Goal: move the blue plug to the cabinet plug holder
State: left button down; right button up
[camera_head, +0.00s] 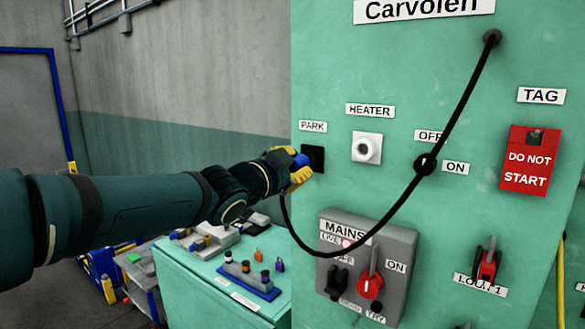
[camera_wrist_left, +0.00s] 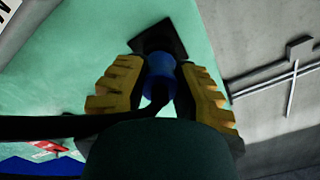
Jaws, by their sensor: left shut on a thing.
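The blue plug (camera_head: 301,160) is between the yellow fingers of my left gripper (camera_head: 298,170). It also shows in the left wrist view (camera_wrist_left: 160,70), with my left gripper (camera_wrist_left: 160,88) shut around it. The plug's front end is at the black square holder (camera_head: 314,157) under the PARK label on the green cabinet. In the wrist view the holder (camera_wrist_left: 158,38) lies right in front of the plug; how deep the plug sits in it is hidden. A black cable (camera_head: 400,215) hangs from the cabinet's upper part to the plug. My right gripper is not in view.
The cabinet (camera_head: 440,80) also carries a white HEATER socket (camera_head: 367,148), a black OFF/ON knob (camera_head: 425,163), a red DO NOT START tag (camera_head: 530,160) and a grey MAINS box (camera_head: 367,265). A green bench (camera_head: 195,287) with small parts stands below the arm.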

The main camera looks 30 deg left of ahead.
pick_arm(q)
jog(key=shift+w, duration=0.6)
jog(key=c, duration=0.8)
grip_release()
jog(key=s, duration=1.2)
jog(key=shift+a, duration=0.35)
